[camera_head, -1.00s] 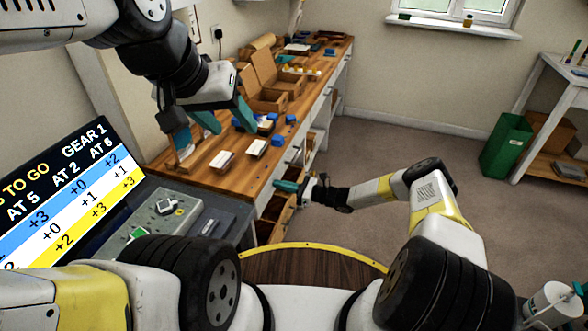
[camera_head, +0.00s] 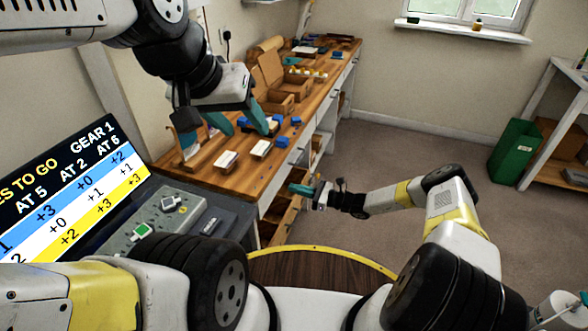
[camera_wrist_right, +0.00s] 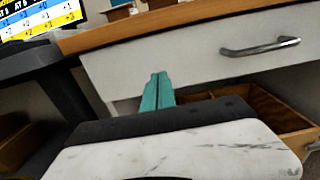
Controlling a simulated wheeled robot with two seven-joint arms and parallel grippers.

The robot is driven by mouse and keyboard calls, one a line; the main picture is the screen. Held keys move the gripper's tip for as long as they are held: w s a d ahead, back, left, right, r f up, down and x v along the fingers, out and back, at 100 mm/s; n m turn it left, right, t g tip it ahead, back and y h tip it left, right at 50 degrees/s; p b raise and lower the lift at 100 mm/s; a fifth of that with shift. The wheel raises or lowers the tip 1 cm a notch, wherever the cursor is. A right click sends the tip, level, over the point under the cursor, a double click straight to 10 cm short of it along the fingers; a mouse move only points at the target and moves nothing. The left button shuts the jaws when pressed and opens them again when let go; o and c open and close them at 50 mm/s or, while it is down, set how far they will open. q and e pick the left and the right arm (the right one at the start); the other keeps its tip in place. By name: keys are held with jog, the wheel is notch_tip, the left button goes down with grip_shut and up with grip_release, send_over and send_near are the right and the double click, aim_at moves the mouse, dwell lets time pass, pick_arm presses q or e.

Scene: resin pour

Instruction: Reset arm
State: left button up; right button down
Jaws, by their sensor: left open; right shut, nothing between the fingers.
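My right gripper (camera_head: 300,188) is in front of the bench's drawers, at the end of my outstretched right arm. In the right wrist view its teal fingers (camera_wrist_right: 157,92) are closed together and empty, pointing at a white drawer front (camera_wrist_right: 200,55). An open wooden drawer (camera_wrist_right: 265,108) shows below and to the right of them. I cannot tell whether the fingers touch the drawer front.
White-topped blocks (camera_head: 225,160), blue pieces (camera_head: 282,142) and open cardboard boxes (camera_head: 276,98) sit on the bench. A scoreboard screen (camera_head: 70,195) and a grey console (camera_head: 175,215) stand at the left. A green bin (camera_head: 514,152) stands at the right. The floor between is clear.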

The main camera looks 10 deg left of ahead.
jog(key=v, duration=0.9)
jog(key=s+d+r+n+g+h, duration=0.25)
jog(key=r+n+h, duration=0.2)
jog(key=r, duration=0.65)
jog(key=s+d+r+n+g+h, duration=0.1)
jog(key=s+r+n+h, duration=0.25)
jog(key=r+n, duration=0.45)
jog(key=s+d+r+n+g+h, duration=0.2)
jog(key=s+r+n+h, duration=0.15)
jog(key=r, duration=0.95)
jog(key=s+d+r+n+t+h, duration=0.2)
jog(key=s+d+r+t, duration=0.1)
jog(key=s+r, duration=0.4)
jog(key=s+d+r+n+t+h, duration=0.1)
jog(key=s+d+r+n+t, duration=0.2)
jog(key=s+r, duration=0.4)
jog(key=s+d+t, duration=0.1)
jog(key=s, duration=0.5)
jog(key=shift+s+d+r+n+h, duration=0.3)
jog(key=shift+s+d+r+h, duration=0.05)
jog(key=shift+d+r, duration=0.05)
